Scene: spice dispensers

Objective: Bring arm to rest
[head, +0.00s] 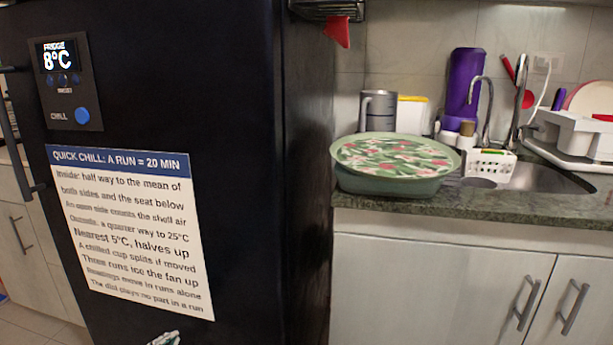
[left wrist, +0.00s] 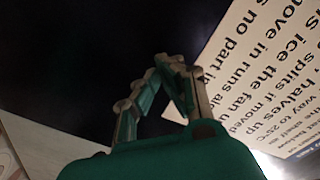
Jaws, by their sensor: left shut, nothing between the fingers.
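My left gripper (head: 164,339) barely shows at the bottom edge of the head view, in front of the dark fridge (head: 235,130). In the left wrist view, the green left gripper (left wrist: 168,64) has its fingers closed together at the tips with nothing between them. The dark fridge face (left wrist: 70,50) and part of its printed sign (left wrist: 262,75) lie beyond the fingers. I cannot tell the exact gap between the fingers and the fridge; no contact is visible. My right gripper is in neither view.
The fridge has a display reading 8°C (head: 58,57), a blue button (head: 82,116) and a dark handle (head: 22,165). To the right, a green counter (head: 480,198) holds a floral-lidded dish (head: 395,160), a grey mug (head: 377,110) and a purple bottle (head: 461,85) near the sink (head: 545,180).

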